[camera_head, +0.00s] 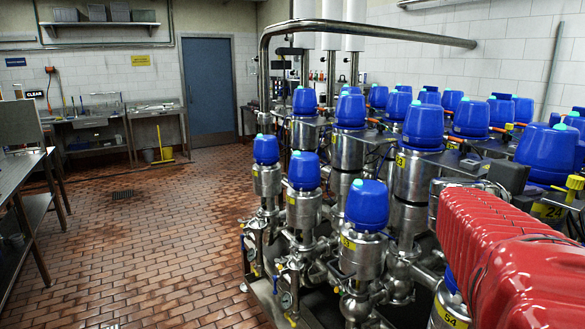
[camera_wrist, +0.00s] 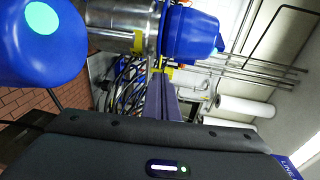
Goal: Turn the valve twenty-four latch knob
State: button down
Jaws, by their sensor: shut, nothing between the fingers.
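Valve twenty-four, with a yellow 24 label (camera_head: 549,211) under a blue cap (camera_head: 547,153), stands at the right of the head view. My red ribbed arm covers the lower right there, and my gripper is hidden. In the wrist view my gripper (camera_wrist: 161,76) shows as slim grey-purple fingers, shut and empty. Small yellow parts (camera_wrist: 162,66) are at or just beyond the tips, below a steel valve body (camera_wrist: 122,18). I cannot tell whether the fingers touch them or whether they are the latch knob.
Blue-capped valves (camera_head: 365,205) stand in rows close together, with pipes and cables between them. A bent steel pipe (camera_head: 365,30) runs above them. A large blue cap (camera_wrist: 40,45) is close at the wrist view's upper left.

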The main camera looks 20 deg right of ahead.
aim_at(558, 190)
jog(key=d, duration=0.3)
jog(key=d+f, duration=0.1)
jog(key=d, duration=0.6)
jog(key=shift+w+d+f, duration=0.25)
jog(key=shift+w+d, duration=0.1)
jog(key=shift+d, duration=0.05)
